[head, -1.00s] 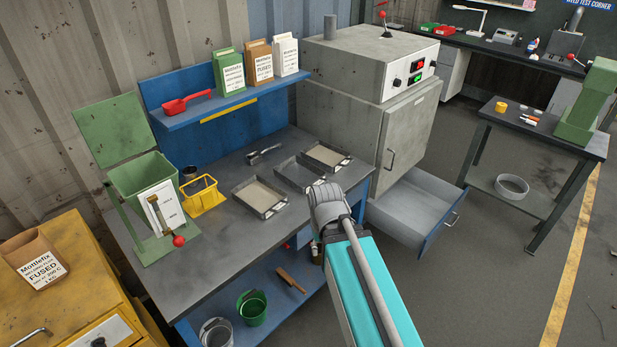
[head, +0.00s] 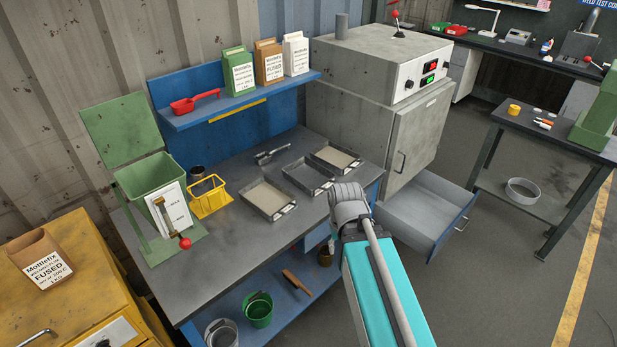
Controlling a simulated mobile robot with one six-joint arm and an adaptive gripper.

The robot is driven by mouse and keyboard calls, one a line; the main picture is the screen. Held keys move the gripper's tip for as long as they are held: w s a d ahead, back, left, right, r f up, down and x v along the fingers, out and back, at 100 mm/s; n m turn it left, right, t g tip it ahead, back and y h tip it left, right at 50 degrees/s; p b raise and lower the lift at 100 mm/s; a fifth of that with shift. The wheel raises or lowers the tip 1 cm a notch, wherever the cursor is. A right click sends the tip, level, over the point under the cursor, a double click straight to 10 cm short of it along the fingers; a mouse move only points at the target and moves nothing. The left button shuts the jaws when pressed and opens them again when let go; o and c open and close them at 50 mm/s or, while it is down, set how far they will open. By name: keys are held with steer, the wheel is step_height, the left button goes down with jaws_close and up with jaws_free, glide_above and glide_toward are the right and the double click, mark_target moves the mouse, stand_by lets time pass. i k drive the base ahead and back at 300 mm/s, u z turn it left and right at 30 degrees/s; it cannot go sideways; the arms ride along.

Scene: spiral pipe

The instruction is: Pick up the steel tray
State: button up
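Three shallow steel trays lie in a row on the grey workbench (head: 225,255). The left tray (head: 267,199) and the right tray (head: 336,158) hold a pale, sand-coloured layer. The middle tray (head: 307,177) looks grey and empty inside. Each has a small white label at its front corner. The frames do not show which one is meant by "the steel tray". My arm rises from the bottom of the head view, and its grey joint is in front of the bench's right front edge, close to the trays. My gripper's fingers do not show.
A scoop (head: 272,153) lies behind the trays. A yellow holder (head: 208,197) and a green hopper (head: 150,185) stand left. A grey oven (head: 390,130) stands right, above an open drawer (head: 425,212). Paper bags (head: 268,62) stand on the blue shelf. The bench front left is clear.

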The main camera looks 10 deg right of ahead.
mark_target(310, 177)
steer(key=i, duration=0.95)
